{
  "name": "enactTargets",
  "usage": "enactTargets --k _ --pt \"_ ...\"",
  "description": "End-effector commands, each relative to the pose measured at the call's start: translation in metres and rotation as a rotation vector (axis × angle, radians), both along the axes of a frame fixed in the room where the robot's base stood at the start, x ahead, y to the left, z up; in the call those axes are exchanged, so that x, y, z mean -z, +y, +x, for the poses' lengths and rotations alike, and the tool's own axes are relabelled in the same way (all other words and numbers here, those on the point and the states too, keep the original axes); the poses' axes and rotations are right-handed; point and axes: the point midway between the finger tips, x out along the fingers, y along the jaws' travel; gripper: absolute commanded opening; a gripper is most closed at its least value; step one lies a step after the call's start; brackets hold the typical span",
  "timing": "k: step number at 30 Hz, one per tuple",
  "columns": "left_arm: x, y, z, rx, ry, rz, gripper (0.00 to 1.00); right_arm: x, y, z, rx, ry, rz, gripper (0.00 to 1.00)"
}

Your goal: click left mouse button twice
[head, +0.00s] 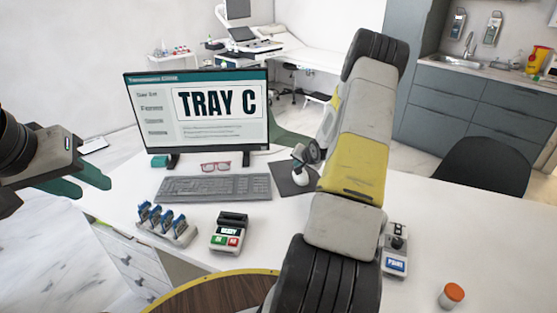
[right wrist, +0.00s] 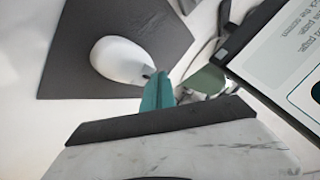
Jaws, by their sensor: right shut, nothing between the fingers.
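The white mouse (head: 299,179) rests on a dark mouse pad (head: 285,187) to the right of the keyboard, partly hidden by my right arm. In the right wrist view the mouse (right wrist: 117,58) shows almost whole, with a small dark wheel at its end near my gripper. My right gripper's teal fingers (right wrist: 159,78) are shut and empty, with their tips right by that wheel end. I cannot tell whether they touch a button. My left gripper (head: 94,188) is at the left edge of the desk, its green fingers apart and empty.
A monitor (head: 222,138) reading "TRAY C" stands behind the keyboard (head: 215,188). Red glasses (head: 216,166), a rack of blue-topped items (head: 166,226), a device with red and green keys (head: 229,236), another device (head: 395,250) and an orange-capped jar (head: 452,296) are on the desk.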

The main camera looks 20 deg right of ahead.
Motion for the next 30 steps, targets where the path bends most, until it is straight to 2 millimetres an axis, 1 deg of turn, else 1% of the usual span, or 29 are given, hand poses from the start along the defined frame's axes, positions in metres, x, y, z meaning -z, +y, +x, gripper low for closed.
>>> enactTargets --k 4,14,27,30 --pt "0.0 0.0 0.0 0.0 0.0 0.0 0.36 -0.007 -0.001 -0.001 0.001 0.001 0.0 0.0" --pt "0.0 0.0 0.0 0.0 0.0 0.0 0.36 -0.009 0.0 0.0 0.001 0.001 0.0 0.0" --pt "0.0 0.0 0.0 0.0 0.0 0.0 0.36 -0.049 0.0 0.0 -0.001 -0.001 -0.001 0.0" --pt "0.0 0.0 0.0 0.0 0.0 0.0 0.36 -0.055 -0.001 -0.001 0.001 0.001 -0.001 0.0"
